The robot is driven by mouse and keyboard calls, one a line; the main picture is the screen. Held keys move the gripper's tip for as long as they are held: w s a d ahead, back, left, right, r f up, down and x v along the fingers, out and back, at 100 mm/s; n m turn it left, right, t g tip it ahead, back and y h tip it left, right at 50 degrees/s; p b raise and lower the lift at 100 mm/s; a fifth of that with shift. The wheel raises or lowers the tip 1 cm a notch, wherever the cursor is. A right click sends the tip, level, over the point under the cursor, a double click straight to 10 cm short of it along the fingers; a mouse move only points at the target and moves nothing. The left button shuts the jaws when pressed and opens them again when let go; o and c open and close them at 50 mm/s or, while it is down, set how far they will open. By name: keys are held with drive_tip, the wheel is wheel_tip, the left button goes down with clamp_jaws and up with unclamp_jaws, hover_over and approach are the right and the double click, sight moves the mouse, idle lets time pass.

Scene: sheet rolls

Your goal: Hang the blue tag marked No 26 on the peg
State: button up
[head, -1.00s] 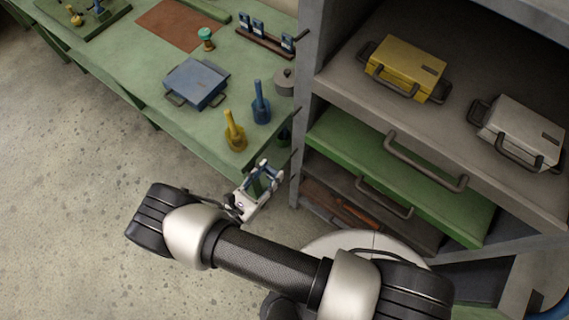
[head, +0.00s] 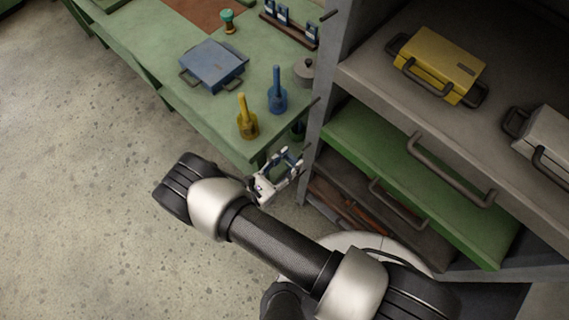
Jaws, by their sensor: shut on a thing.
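My gripper (head: 288,163) is at the end of my arm, low beside the bench's near corner and left of the shelf unit's front post. It is shut on a small bluish thing that looks like the blue tag, partly hidden by the fingers. Its marking cannot be read. Thin dark pegs stick out along the shelf unit's post: an upper peg (head: 330,14) and a lower peg (head: 314,101). My gripper is below the lower one and apart from it. Which peg is meant cannot be told.
The green bench (head: 196,112) holds a yellow bottle-shaped thing (head: 247,122), a blue one (head: 277,96), a blue case (head: 214,64) and a lidded pot (head: 304,72). The grey shelf unit (head: 385,84) holds a yellow case (head: 438,67). The floor at left is clear.

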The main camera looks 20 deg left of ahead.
sight(311, 141)
drive_tip(key=shift+f+x, duration=0.15)
drive_tip(key=shift+x, duration=1)
drive_tip(key=shift+f+x, duration=0.15)
drive_tip(key=shift+x, duration=1)
drive_tip(key=shift+f+x, duration=0.2)
drive_tip(key=shift+x, duration=1)
drive_tip(key=o, duration=1.1)
drive_tip(key=shift+s, duration=0.1)
drive_tip(key=v, duration=1.2)
